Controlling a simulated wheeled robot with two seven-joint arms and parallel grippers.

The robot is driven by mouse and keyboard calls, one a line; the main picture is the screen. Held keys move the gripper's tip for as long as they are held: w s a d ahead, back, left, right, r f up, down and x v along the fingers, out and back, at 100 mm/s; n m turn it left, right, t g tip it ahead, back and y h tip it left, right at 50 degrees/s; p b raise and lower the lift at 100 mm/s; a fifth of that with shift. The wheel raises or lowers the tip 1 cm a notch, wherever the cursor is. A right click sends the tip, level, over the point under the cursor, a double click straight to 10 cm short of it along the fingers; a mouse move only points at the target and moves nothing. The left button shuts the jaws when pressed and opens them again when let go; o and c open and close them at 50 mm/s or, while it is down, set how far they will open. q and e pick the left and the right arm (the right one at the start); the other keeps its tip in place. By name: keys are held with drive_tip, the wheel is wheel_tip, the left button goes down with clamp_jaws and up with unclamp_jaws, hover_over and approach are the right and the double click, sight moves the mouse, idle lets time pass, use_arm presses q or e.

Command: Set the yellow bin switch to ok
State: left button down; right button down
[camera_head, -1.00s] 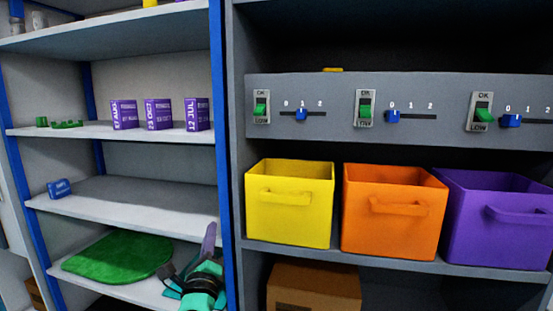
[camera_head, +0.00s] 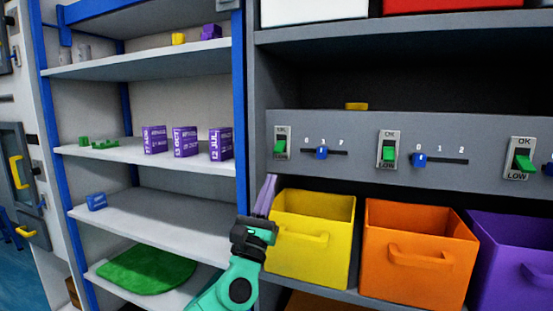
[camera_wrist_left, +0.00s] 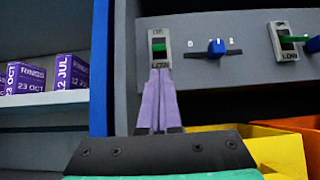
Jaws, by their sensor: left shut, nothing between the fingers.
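The yellow bin's switch (camera_head: 281,143) is a pale plate with a green toggle, marked OK at the top and LOW at the bottom. It sits on the grey panel above the yellow bin (camera_head: 309,260). I cannot tell for sure which way its toggle is tipped. My left gripper (camera_head: 268,182) is shut and empty, its purple fingers pointing up just below this switch. In the left wrist view the fingertips (camera_wrist_left: 161,74) overlap the lower edge of the plate (camera_wrist_left: 159,45); contact cannot be told. The right gripper is not in view.
A blue slider (camera_head: 321,153) is right of the switch. Similar switches sit above the orange bin (camera_head: 417,270) and purple bin (camera_head: 510,275). A blue shelf post (camera_head: 239,110) stands left of the panel. Purple boxes (camera_head: 185,142) stand on the left shelf.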

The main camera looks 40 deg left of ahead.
sight(279, 149)
use_arm(q)
drive_tip(key=p+x, duration=0.2)
drive_tip(key=x, duration=0.3)
drive_tip(key=shift+w+r, duration=0.15)
drive_tip(key=shift+w, duration=0.05)
